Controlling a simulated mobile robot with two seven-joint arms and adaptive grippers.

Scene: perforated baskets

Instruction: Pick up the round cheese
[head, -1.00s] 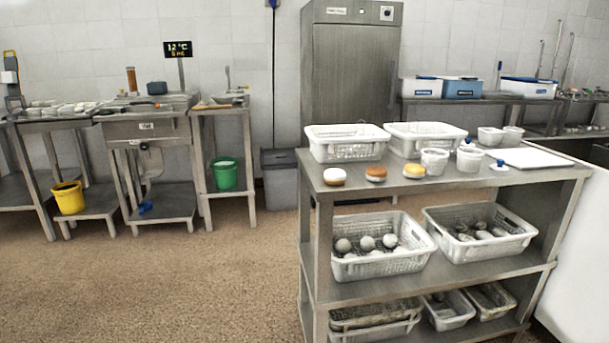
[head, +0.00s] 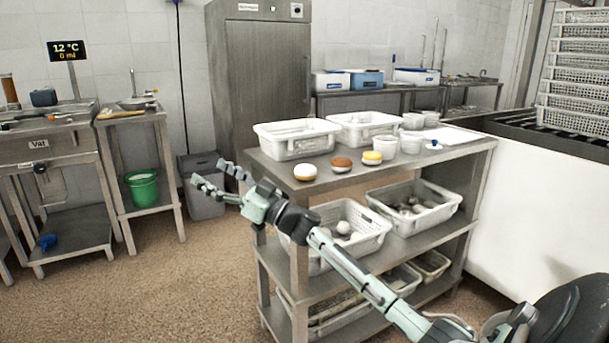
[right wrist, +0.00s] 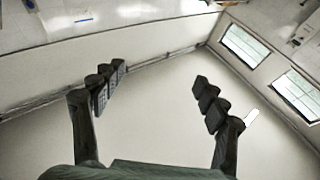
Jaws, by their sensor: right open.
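Three round cheeses stand in a row on the steel table's top (head: 450,147). My right gripper (head: 218,182) is open and empty, left of the table and the white-topped cheese. Its spread fingers also show in the right wrist view (right wrist: 158,95), with only ceiling and walls beyond them. My left gripper is not in view.
Two white perforated baskets (head: 297,138) stand behind the cheeses, with white tubs (head: 411,143) to the right. Lower shelves hold filled baskets (head: 414,203). A grey bin (head: 203,186) stands behind my gripper. The floor at left is open.

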